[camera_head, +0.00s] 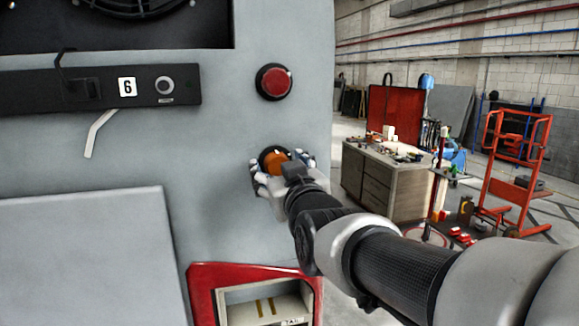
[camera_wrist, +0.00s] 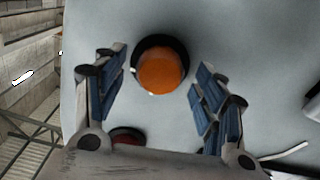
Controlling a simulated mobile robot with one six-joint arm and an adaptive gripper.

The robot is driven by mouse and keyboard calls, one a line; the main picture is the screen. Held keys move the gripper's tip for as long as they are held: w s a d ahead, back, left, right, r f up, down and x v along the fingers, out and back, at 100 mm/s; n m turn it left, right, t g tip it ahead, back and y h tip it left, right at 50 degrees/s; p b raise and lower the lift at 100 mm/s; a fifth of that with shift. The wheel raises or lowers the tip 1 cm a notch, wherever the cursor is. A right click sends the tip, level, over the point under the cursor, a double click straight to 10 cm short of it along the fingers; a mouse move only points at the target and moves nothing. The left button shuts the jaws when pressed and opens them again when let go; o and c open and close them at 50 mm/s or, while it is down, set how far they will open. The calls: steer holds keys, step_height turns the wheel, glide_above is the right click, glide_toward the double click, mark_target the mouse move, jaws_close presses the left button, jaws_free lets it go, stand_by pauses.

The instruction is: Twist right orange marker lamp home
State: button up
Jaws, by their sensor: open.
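The orange marker lamp (camera_head: 274,161) sits in a dark round seat on the grey coach panel, below a red lamp (camera_head: 274,82). In the wrist view the orange lamp (camera_wrist: 160,73) is a round dome with a dark ring (camera_wrist: 146,46) showing mostly above and to its left. My gripper (camera_head: 283,170) is at the orange lamp, its fingers to either side of it. In the wrist view my gripper (camera_wrist: 158,85) is open, with a visible gap between the lamp and each blue-padded finger. My wrist covers part of the lamp's lower right in the head view.
A black bar with the number 6 (camera_head: 127,87) and a bent pale handle (camera_head: 99,132) lie left of the lamps. A red-framed recess (camera_head: 205,285) is below. A workbench (camera_head: 385,180) and red trolley (camera_head: 520,160) stand well behind at right.

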steer(key=shift+c, duration=0.6)
steer(key=c, duration=1)
steer(key=shift+o, duration=0.2)
steer(key=shift+b, duration=0.5)
steer(key=m+b, duration=0.2)
steer(key=shift+f+b, duration=0.2)
steer(key=shift+b, duration=0.2)
steer(key=m+b, duration=0.2)
steer(key=b, duration=0.1)
steer(key=shift+m, duration=0.4)
steer(key=m+b, duration=0.2)
steer(key=m, duration=0.1)
steer(key=shift+r+m+b, duration=0.1)
steer(key=shift+m+b, duration=0.2)
steer(key=shift+b, duration=0.05)
steer(key=shift+r+m+b, duration=0.1)
steer(key=shift+m+b, duration=0.3)
steer(key=shift+m, duration=1.3)
